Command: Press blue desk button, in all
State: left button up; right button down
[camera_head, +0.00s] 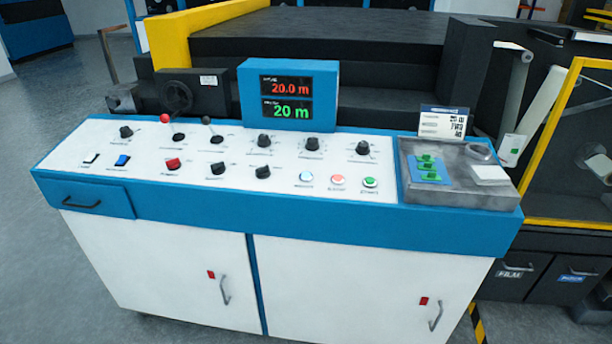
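The control desk (230,213) has a white sloped panel with a blue front edge. Near the panel's lower right edge is a row of three round buttons. The pale blue button (306,176) is the left one. Neither of my grippers shows in this view, and nothing covers the buttons.
Several black knobs, a red switch (172,163) and two levers stand on the panel. A display (288,95) reading 20.0 m and 20 m stands behind it. A grey tray (462,195) with green pieces is at the right. Grey floor (45,250) is open at the left.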

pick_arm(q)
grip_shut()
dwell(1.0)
